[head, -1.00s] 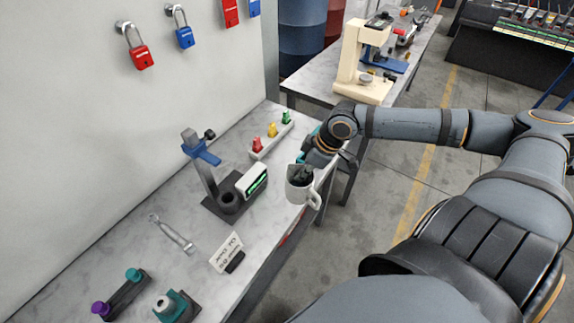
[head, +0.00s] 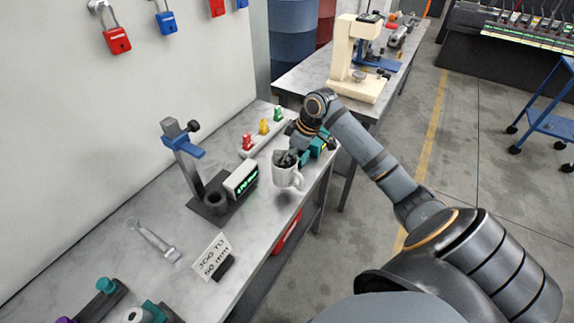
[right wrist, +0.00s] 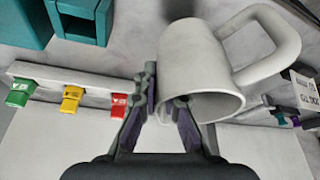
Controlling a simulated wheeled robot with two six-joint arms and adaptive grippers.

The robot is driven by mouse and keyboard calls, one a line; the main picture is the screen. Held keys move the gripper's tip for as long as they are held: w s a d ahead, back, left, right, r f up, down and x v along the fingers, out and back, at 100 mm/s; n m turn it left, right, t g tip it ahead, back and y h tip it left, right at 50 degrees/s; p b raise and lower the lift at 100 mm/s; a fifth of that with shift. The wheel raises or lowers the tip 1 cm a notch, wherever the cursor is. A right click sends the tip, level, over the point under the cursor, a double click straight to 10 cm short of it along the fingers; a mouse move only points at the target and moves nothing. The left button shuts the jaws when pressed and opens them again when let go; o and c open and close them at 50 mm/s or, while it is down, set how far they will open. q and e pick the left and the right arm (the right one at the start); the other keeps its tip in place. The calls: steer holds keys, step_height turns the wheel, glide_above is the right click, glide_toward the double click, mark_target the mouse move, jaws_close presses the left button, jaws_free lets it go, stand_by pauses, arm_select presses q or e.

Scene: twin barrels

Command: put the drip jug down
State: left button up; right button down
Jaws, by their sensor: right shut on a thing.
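The drip jug, a white mug-like jug (head: 291,179) with a side handle, is near the right edge of the grey bench in the head view. My right gripper (head: 288,158) is shut on its rim from above. In the right wrist view the jug (right wrist: 190,60) has its open mouth toward the camera and its handle to the right. One finger of the gripper (right wrist: 168,100) is outside the wall and the other appears to be at or inside the mouth. I cannot tell whether the jug's base touches the bench. My left gripper is not in view.
On the bench (head: 185,240) a blue-clamped stand (head: 187,165) and a box with a green display (head: 241,179) are left of the jug. Red, yellow and green pieces (head: 263,127) are behind. A sign card (head: 211,257) and a wrench (head: 153,240) lie nearer.

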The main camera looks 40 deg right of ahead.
steer(key=shift+w+d+f, duration=0.2)
steer(key=shift+w+f, duration=0.15)
steer(key=shift+f, duration=0.05)
steer(key=shift+w+f, duration=0.15)
steer(key=shift+f, duration=0.25)
step_height(320, 180, down, 3)
steer(key=shift+r+p, duration=0.2)
steer(key=shift+p, duration=0.3)
steer(key=shift+f, duration=0.15)
steer(key=c, duration=1.5)
jaws_free()
steer(key=shift+f, duration=0.1)
steer(key=b+v, duration=0.1)
steer(key=v, duration=1.1)
